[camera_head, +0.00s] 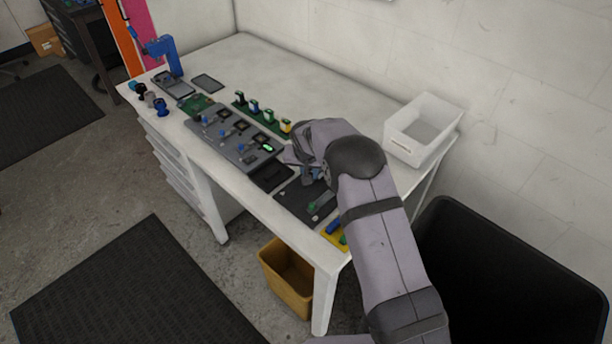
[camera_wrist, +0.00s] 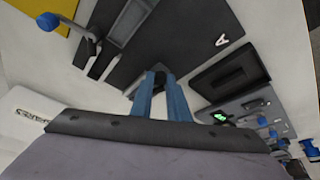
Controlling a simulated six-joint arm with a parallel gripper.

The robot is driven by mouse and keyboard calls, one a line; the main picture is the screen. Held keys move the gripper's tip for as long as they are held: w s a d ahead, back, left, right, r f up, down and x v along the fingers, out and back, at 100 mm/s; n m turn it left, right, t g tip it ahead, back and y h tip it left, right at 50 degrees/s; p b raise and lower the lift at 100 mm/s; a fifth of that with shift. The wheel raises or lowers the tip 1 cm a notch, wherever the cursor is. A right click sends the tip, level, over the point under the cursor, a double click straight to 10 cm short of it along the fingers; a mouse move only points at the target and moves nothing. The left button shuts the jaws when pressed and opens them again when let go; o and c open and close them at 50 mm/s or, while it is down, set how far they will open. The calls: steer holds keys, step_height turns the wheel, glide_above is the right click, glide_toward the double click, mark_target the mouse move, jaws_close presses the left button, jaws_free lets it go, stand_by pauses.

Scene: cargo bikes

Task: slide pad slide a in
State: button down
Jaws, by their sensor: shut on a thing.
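A dark pad (camera_wrist: 185,30) with a white letter A lies on the bench; it also shows in the head view (camera_head: 291,203), partly under my arm. A grey slide rail (camera_wrist: 128,20) runs along it in the wrist view. My gripper (camera_wrist: 160,78) has its two blue fingers close together on a small dark piece (camera_wrist: 156,68) at the pad's edge, which I take to be slide A's handle. Most of that piece is hidden between the fingers. In the head view my gripper (camera_head: 308,170) is low over the pad, and its fingertips are hard to make out.
A black recessed tray (camera_wrist: 230,76) lies beside the pad, then a grey panel (camera_head: 225,138) with blue knobs and a green light. A yellow piece (camera_head: 335,238) is at the near bench end. A white bin (camera_head: 422,130) stands at the back right. The bench's back is clear.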

steer(key=shift+w+d+r, duration=0.1)
steer(key=shift+w+d, duration=0.05)
steer(key=c, duration=1.7)
jaws_free()
steer(key=shift+d, duration=0.1)
steer(key=shift+r, duration=0.15)
steer(key=shift+b+v, duration=1.3)
steer(key=shift+v, duration=2.15)
